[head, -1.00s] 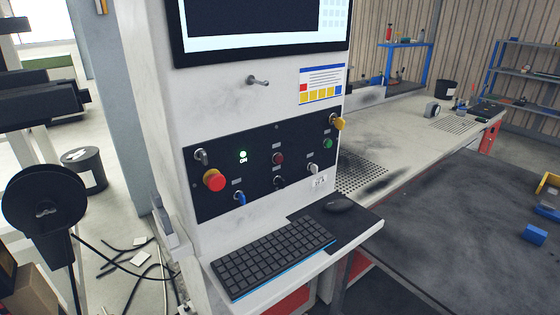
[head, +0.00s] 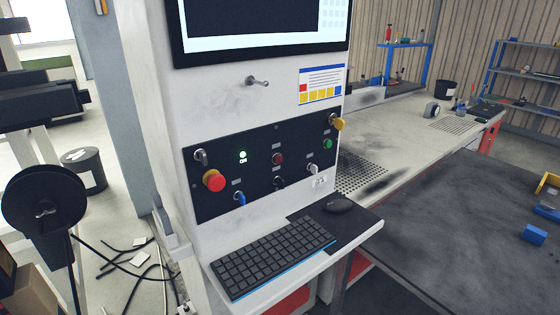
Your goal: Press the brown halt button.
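A black control panel (head: 258,192) is set in the front of a white cabinet below a screen. A small round dark reddish-brown button (head: 278,159) sits near the panel's middle and stands uncovered; its label is too small to read. A larger bright red mushroom button (head: 214,180) is at the panel's left, and a small green button (head: 328,143) is at its right. Neither of my grippers shows in the head view, and nothing touches the buttons.
A blue key-like switch (head: 240,198), a white switch (head: 313,168) and a yellow knob (head: 337,123) stick out around the buttons. A shelf with a keyboard (head: 270,257) and mouse (head: 338,204) juts out below. A metal handle (head: 258,81) projects above. The space before the panel is clear.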

